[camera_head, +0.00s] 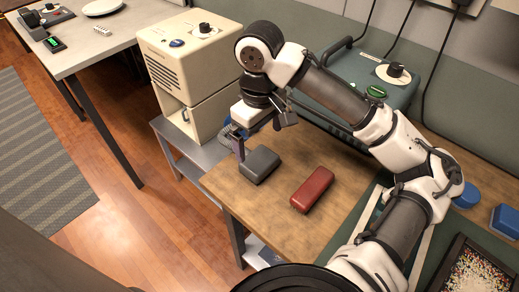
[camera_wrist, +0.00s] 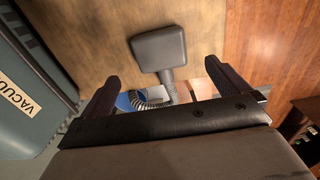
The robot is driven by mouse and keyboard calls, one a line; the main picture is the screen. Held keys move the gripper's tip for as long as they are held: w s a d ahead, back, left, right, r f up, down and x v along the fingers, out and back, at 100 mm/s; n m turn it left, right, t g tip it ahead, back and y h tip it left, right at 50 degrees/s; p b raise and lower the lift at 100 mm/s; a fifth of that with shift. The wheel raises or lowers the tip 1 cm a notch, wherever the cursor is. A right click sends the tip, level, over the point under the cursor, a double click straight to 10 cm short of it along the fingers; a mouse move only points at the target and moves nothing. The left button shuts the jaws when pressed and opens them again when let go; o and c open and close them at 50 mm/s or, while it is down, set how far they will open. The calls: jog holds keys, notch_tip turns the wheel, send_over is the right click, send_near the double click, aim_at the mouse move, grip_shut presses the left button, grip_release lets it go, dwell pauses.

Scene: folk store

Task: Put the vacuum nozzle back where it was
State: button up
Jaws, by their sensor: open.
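The vacuum nozzle (camera_head: 260,165) is a dark grey block lying on the wooden table near its left edge. In the wrist view the nozzle (camera_wrist: 160,48) lies beyond my fingertips, roughly centred between them, with a ribbed hose (camera_wrist: 155,97) running back from its neck. My gripper (camera_head: 260,135) is open, just behind the nozzle in the head view; its two dark fingers (camera_wrist: 159,85) are spread wide with nothing clamped between them. The teal vacuum (camera_head: 360,95) stands at the back of the table, and its labelled side (camera_wrist: 22,100) shows at the wrist view's left.
A red block (camera_head: 312,188) lies to the right of the nozzle. A cream cabinet machine (camera_head: 190,70) stands behind left on a grey shelf. Blue objects (camera_head: 503,220) and a tray of coloured bits (camera_head: 480,275) are at the right. Bare tabletop (camera_head: 280,225) lies in front.

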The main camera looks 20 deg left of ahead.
jog(key=shift+r, duration=1.65)
dwell(0.9)
